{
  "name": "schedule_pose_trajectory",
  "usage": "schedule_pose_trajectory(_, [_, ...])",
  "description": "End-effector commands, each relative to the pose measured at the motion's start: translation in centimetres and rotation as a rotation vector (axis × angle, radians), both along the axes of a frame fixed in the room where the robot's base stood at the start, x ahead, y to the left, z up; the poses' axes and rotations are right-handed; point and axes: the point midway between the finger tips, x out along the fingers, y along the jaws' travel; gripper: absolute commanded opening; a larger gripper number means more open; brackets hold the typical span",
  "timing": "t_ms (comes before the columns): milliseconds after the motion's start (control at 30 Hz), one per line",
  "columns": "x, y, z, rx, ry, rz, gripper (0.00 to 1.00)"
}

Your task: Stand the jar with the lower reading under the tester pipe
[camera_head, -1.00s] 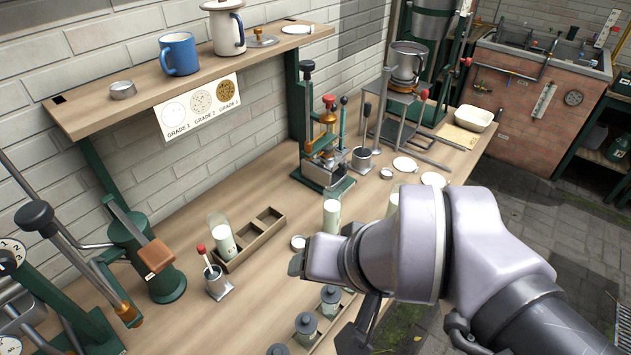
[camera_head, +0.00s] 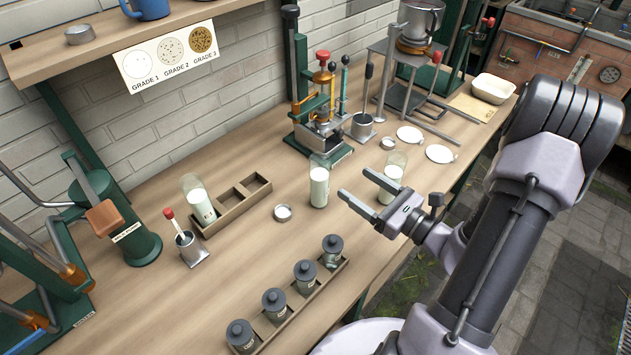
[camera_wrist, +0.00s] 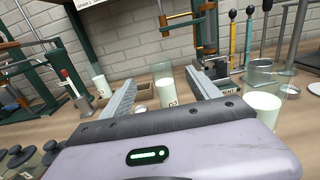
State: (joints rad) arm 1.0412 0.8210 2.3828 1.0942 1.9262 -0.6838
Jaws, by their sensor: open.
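Three glass jars of white milk stand on the bench. One (camera_head: 319,188) stands on the open wood, one (camera_head: 391,183) stands to its right, partly behind my gripper, and one (camera_head: 199,207) sits in a wooden rack (camera_head: 233,212). Their markings are too small to read. My gripper (camera_head: 360,184) is open and empty, its fingers pointing left towards the middle jar, a short gap away. In the wrist view the middle jar (camera_wrist: 165,92) shows beyond and between the fingers. A green stand with brass fittings (camera_head: 322,115) is behind the jars; I cannot tell which part is the tester pipe.
A rack of several lidded grey pots (camera_head: 304,277) lies along the front edge. A small round dish (camera_head: 283,212) is left of the middle jar. White discs (camera_head: 410,134) lie at the back right. A grade card (camera_head: 168,55) hangs from the shelf. Bare wood surrounds the middle jar.

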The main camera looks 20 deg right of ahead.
Motion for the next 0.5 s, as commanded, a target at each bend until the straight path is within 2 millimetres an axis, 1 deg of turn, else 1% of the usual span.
schedule_pose_trajectory(33, [1.4, 0.8, -0.4, -0.003, -0.001, 0.009, 0.71])
schedule_pose_trajectory(100, [3.3, 1.6, -0.3, -0.003, -0.001, 0.01, 0.71])
schedule_pose_trajectory(200, [5.4, 2.5, -0.3, -0.003, 0.0, 0.009, 0.71])
schedule_pose_trajectory(367, [7.3, 3.1, -0.3, -0.003, -0.001, 0.007, 0.71])
schedule_pose_trajectory(500, [9.8, 4.2, -1.3, -0.003, -0.001, 0.009, 0.71])
